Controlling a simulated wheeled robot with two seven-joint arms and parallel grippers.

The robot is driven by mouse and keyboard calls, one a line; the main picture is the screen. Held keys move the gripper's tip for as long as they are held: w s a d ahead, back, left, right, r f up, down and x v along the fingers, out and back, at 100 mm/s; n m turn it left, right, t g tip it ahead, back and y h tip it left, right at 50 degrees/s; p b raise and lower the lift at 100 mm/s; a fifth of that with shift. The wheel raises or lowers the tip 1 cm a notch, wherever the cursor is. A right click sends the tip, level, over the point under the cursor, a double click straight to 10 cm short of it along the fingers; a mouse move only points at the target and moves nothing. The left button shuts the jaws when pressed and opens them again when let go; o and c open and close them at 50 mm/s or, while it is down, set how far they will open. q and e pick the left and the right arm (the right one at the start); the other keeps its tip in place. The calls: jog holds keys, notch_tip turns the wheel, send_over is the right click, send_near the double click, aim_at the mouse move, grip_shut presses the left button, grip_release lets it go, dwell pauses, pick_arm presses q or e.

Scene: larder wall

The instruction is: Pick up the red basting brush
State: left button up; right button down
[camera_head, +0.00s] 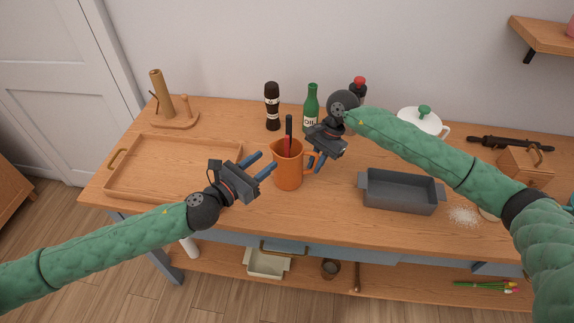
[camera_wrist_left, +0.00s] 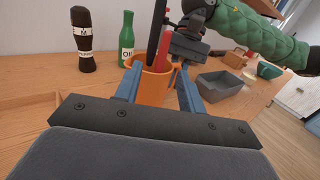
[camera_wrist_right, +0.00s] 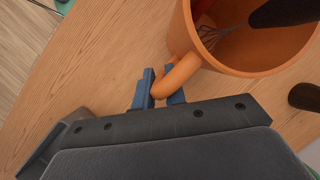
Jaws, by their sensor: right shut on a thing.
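The orange jug (camera_head: 287,172) stands upright on the table and holds utensils. The red basting brush (camera_head: 287,147) pokes out of it beside a black-handled utensil (camera_head: 289,125). The red part also shows in the left wrist view (camera_wrist_left: 164,52); its lower end is hidden in the jug. In the right wrist view a whisk (camera_wrist_right: 209,36) shows inside the jug (camera_wrist_right: 240,62). My right gripper (camera_head: 315,163) is shut on the jug's handle (camera_wrist_right: 178,76). My left gripper (camera_head: 263,164) is open and empty, just left of the jug, its fingers pointing at it.
A pepper mill (camera_head: 272,107) and a green oil bottle (camera_head: 311,103) stand behind the jug. A wooden tray (camera_head: 118,188) lies left, a grey baking dish (camera_head: 400,205) right. A lidded white pot (camera_head: 420,121) stands at the back right.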

pick_arm(q)
jog(key=x, duration=0.7)
jog(key=shift+d, duration=0.25)
jog(key=shift+s+f, duration=0.1)
jog(key=shift+f, duration=0.05)
grip_shut()
